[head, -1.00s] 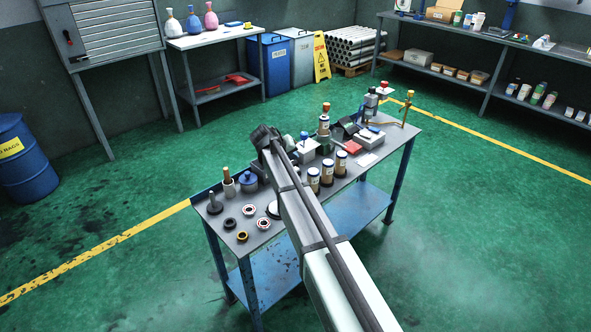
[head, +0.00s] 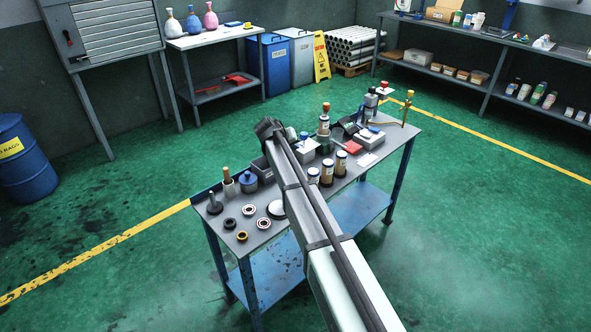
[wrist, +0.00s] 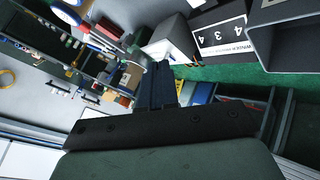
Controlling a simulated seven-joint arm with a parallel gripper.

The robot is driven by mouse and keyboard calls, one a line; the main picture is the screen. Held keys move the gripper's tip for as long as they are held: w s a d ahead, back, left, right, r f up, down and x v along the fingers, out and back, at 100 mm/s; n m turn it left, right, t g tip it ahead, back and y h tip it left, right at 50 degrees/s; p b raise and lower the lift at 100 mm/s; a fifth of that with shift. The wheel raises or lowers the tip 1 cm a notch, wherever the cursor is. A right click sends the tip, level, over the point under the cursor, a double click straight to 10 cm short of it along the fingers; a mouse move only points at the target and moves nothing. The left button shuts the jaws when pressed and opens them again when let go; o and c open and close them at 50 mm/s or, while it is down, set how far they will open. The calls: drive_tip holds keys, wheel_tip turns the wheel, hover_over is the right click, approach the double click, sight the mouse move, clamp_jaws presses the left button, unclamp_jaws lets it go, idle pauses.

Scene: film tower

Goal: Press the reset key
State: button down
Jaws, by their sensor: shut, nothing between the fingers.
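In the wrist view, my gripper (wrist: 160,84) shows as dark fingers closed together, with nothing between them. A dark counter-like device (wrist: 203,16) with a white panel of large black digits (wrist: 222,36) stands beyond the fingers, to their upper right, and looks rotated. The fingers appear apart from it. I cannot make out a reset key in either view. In the head view, my arm reaches over the workbench (head: 362,184), and its dark end hides part of the bench top; the fingertips are not visible there.
An open grey box (wrist: 290,38) sits beside the counter in the wrist view. Dark rings (head: 230,224), a blue pot (head: 248,182) and a red item (head: 355,147) lie around. Open green floor surrounds the bench.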

drive_tip(key=shift+f, duration=3.75)
drive_tip(key=shift+f, duration=0.85)
drive_tip(key=shift+r, duration=0.9)
drive_tip(key=shift+r, duration=2.5)
